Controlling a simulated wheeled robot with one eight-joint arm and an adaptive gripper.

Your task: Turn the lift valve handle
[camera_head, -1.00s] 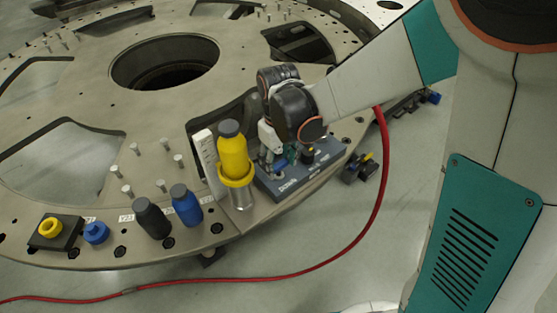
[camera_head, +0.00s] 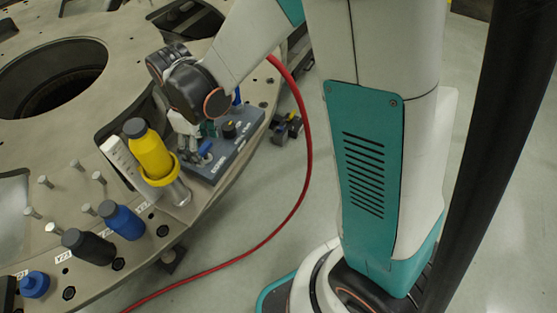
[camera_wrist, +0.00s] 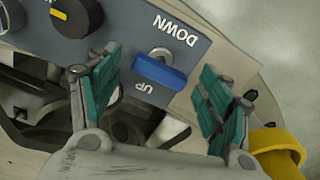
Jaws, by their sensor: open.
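The lift valve handle is a blue lever (camera_wrist: 160,73) on a grey-blue panel (camera_wrist: 128,20), between the printed words DOWN and UP. It also shows small in the head view (camera_head: 205,147). My gripper (camera_wrist: 159,92) is open, with one teal-padded finger on each side of the handle and a visible gap on both sides. In the head view my gripper (camera_head: 197,130) points down over the panel, partly hiding it. Contact with the handle is not visible.
A yellow bottle (camera_head: 150,150) in a yellow ring holder stands close beside the panel. Blue (camera_head: 122,221) and black (camera_head: 86,249) bottles and several metal pins stand on the turret plate (camera_head: 40,135). A black knob (camera_wrist: 76,15) sits on the panel. A red hose (camera_head: 304,165) runs along the floor.

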